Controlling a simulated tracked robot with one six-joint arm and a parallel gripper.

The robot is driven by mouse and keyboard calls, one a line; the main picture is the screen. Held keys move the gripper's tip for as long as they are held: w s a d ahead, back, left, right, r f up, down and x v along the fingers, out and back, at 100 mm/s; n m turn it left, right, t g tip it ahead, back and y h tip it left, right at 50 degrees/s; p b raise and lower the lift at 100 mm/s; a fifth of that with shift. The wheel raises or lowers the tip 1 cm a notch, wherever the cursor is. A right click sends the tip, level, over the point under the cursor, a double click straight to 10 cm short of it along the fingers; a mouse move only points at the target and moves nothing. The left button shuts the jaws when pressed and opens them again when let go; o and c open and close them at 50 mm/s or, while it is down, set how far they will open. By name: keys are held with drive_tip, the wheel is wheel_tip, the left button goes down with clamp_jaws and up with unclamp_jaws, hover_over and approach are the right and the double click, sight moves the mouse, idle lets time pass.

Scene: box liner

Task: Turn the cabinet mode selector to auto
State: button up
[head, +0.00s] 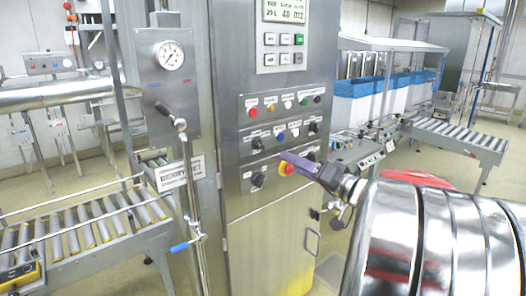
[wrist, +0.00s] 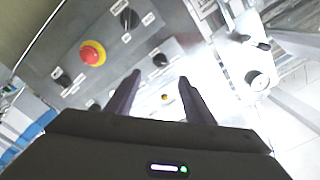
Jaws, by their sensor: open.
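The steel cabinet (head: 230,100) carries a control panel with several black rotary knobs; their labels are too small to read, so I cannot tell which is the mode selector. In the head view one knob (head: 257,143) is left of my gripper (head: 285,156), another (head: 314,128) is above right, and a third (head: 258,179) is lower left. In the wrist view my gripper (wrist: 159,77) has its purple fingers apart with nothing between them. A black knob (wrist: 160,60) shows just beyond the fingertips, roughly between them. Contact cannot be seen.
A red emergency stop on a yellow base (head: 286,169) is right below my gripper; it also shows in the wrist view (wrist: 92,53). Another black knob (wrist: 130,18) is near the top there. A gauge panel (head: 170,60) and roller conveyor (head: 80,235) stand left.

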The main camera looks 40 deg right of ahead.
sight(258, 147)
drive_tip(key=w, duration=0.4)
drive_tip(key=w+a, duration=0.1)
drive_tip(key=w, duration=0.8)
drive_tip(key=shift+w+a, duration=0.15)
drive_tip(key=shift+w, duration=0.05)
drive_tip(key=shift+c, duration=0.5)
drive_tip(key=c, duration=0.9)
